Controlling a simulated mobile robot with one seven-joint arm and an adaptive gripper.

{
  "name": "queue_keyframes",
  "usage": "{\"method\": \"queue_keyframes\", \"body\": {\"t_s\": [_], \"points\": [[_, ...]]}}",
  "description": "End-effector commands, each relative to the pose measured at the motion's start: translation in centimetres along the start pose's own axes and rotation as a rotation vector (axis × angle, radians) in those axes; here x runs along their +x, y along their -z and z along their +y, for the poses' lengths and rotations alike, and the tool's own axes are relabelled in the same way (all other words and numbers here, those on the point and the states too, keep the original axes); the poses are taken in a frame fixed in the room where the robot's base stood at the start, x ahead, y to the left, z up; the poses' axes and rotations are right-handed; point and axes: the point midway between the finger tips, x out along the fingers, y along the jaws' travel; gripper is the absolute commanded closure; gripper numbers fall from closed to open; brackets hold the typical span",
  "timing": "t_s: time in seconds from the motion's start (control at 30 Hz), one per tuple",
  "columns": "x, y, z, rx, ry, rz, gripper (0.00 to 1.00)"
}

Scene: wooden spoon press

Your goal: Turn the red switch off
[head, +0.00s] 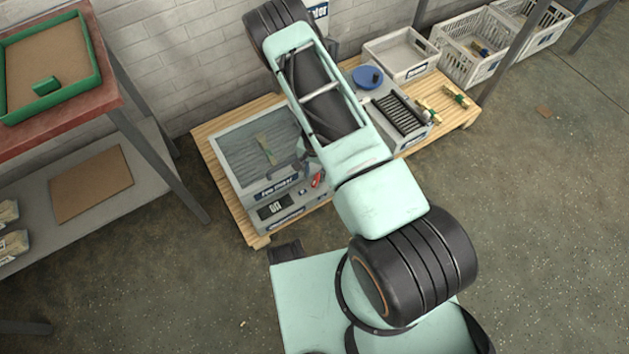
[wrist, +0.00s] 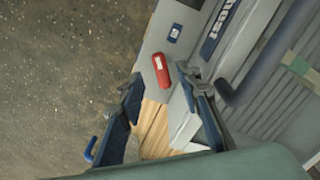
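The red switch (wrist: 161,70) is a small rounded red rocker with a white mark, on the grey front panel of the press. In the head view the red switch (head: 317,180) shows at the right of the press front, close to my arm. In the wrist view my gripper (wrist: 164,82) is open, its two dark fingers apart with nothing held between them. The switch appears just beyond and between the fingertips; I cannot tell whether they touch the panel. In the head view my gripper is mostly hidden behind my arm.
A second machine (head: 402,118) and white crates (head: 463,66) are to the right. The floor in front is open.

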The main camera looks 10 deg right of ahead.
Motion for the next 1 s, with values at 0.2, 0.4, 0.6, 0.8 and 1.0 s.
{"method": "queue_keyframes", "body": {"t_s": [0.2,0.4,0.6,0.8,1.0], "points": [[3.5,0.0,0.0,-0.001,-0.001,0.001,0.68],[4.4,0.1,0.0,-0.001,0.0,0.002,0.68],[4.4,0.1,0.0,-0.001,0.0,0.001,0.68],[4.4,0.1,0.0,-0.001,0.0,0.001,0.86],[4.4,0.0,0.0,-0.001,0.0,0.001,1.0]]}}
